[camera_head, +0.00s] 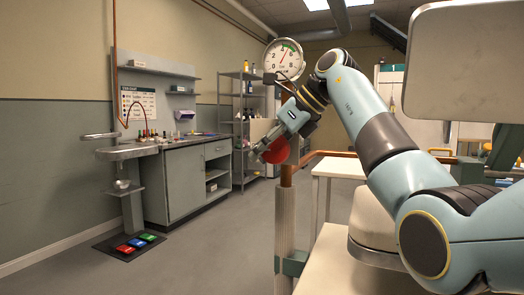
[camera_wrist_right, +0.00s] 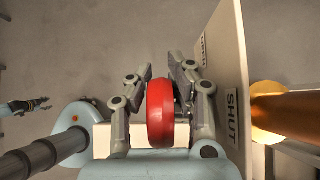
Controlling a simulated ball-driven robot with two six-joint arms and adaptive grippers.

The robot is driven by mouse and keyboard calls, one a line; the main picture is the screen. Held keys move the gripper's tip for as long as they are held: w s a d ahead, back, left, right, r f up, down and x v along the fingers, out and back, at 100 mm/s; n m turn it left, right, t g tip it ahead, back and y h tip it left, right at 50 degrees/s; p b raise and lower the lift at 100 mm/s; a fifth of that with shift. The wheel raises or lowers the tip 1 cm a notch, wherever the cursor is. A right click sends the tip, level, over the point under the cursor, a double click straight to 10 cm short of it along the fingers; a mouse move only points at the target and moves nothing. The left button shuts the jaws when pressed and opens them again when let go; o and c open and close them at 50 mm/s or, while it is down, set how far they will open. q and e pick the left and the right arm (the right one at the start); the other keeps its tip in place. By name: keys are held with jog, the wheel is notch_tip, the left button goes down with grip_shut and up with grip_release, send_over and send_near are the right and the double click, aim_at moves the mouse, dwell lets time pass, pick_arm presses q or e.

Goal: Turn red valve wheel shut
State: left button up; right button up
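The red valve wheel (camera_head: 277,150) is at the middle of the head view, by the pipe stand, partly covered by my right gripper (camera_head: 263,151). In the right wrist view the wheel (camera_wrist_right: 160,115) shows edge-on between the two fingers of my right gripper (camera_wrist_right: 162,68).
A pressure gauge (camera_head: 284,60) stands above the wheel. A copper pipe (camera_head: 320,154) runs by the wheel to the right, over a white table (camera_head: 345,168). A grey workbench (camera_head: 187,180) and a stand with coloured pedals (camera_head: 134,244) are at left. The floor between is clear.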

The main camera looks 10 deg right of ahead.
grip_shut()
pick_arm(q)
jog(key=shift+f, duration=0.1)
pick_arm(e)
jog(key=shift+r+t+y+b, duration=0.1)
jog(key=shift+t+y+b, duration=0.6)
jog(key=shift+y+b, duration=0.25)
jog(key=t+y+b, duration=0.1)
jog(key=y, duration=0.1)
jog(key=r+t+y+b, duration=0.1)
jog(key=b, duration=0.1)
jog(key=shift+d+y+b, duration=0.15)
jog(key=shift+y+b, duration=0.15)
jog(key=shift+y, duration=0.05)
jog(key=shift+r+t, duration=0.2)
jog(key=shift+t, duration=0.1)
pick_arm(q)
jog(key=f, duration=0.5)
jog(key=shift+s+a+f, duration=0.15)
jog(key=shift+s+a, duration=0.15)
jog(key=shift+s, duration=0.05)
